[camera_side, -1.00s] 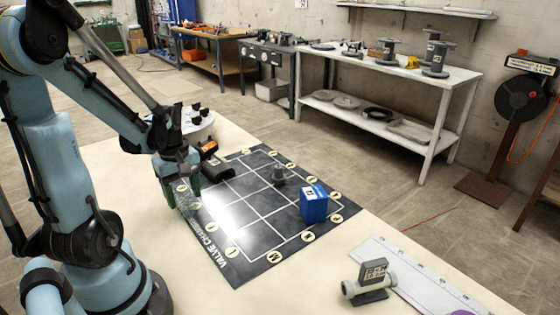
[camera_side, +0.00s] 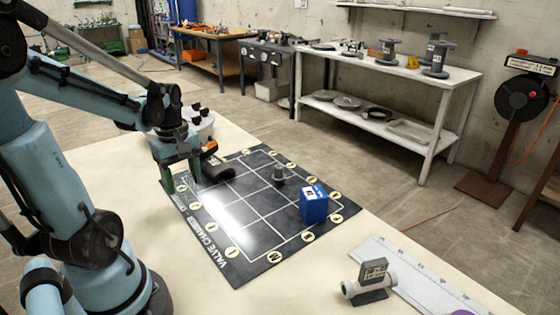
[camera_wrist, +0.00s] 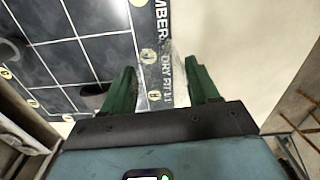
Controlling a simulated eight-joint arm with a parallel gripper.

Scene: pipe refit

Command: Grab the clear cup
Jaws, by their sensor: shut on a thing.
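The clear cup (camera_wrist: 158,75) shows in the wrist view as a see-through shape between the two green fingers, with the mat's edge lettering visible through it. My gripper (camera_wrist: 160,88) is shut on it. In the side view my gripper (camera_side: 181,174) is over the left corner of the dark mat (camera_side: 243,262), fingers pointing down. The cup cannot be made out clearly in that view.
A dark fitting with an orange part (camera_side: 214,166) lies right beside my gripper. A grey fitting (camera_side: 279,174) and a blue box (camera_side: 314,206) stand on the mat. A white tub (camera_side: 200,125) is behind. A labelled pipe piece (camera_side: 369,282) lies front right.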

